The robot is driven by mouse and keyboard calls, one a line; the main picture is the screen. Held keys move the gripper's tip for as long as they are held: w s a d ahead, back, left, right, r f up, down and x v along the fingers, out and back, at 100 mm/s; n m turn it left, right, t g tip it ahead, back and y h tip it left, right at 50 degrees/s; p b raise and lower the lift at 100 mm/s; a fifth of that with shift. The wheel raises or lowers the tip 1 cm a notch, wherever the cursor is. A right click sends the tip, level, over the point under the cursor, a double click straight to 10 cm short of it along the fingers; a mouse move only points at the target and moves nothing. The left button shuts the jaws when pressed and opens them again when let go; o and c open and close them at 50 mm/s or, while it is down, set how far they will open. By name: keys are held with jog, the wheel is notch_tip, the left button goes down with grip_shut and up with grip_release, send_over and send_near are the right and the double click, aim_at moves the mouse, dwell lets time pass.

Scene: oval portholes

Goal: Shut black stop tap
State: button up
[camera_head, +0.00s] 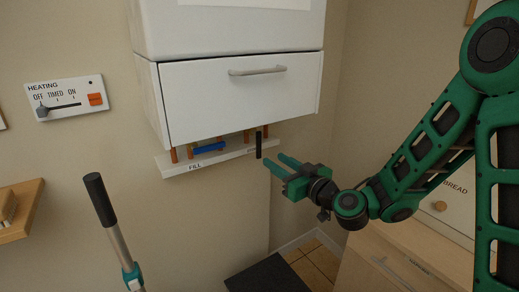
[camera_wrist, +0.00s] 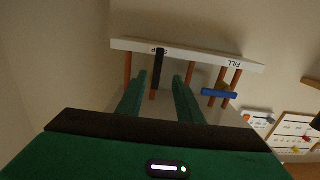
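The black stop tap (camera_head: 258,145) has a dark lever on a copper pipe at the right end of a white board (camera_head: 222,157) under the wall unit. The lever hangs vertical, in line with its pipe. My gripper (camera_head: 274,160) is open and empty, its two green fingers pointing at the lever from the lower right. In the wrist view, the black lever (camera_wrist: 157,68) appears between the two fingertips (camera_wrist: 158,77), slightly nearer the left one. Contact does not show. A label near the lever is partly hidden.
A blue tap (camera_head: 208,147) lies crosswise on the pipes near the FILL label. The white cabinet (camera_head: 240,90) with a bar handle overhangs the pipes. A heating panel (camera_head: 66,97) is on the left wall; a black-gripped pole (camera_head: 102,202) stands in front.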

aim_at(260, 148)
jog(key=x, duration=1.1)
jog(key=shift+w+d+r, duration=0.15)
jog(key=shift+w+r, duration=0.05)
jog(key=shift+w, duration=0.05)
grip_shut()
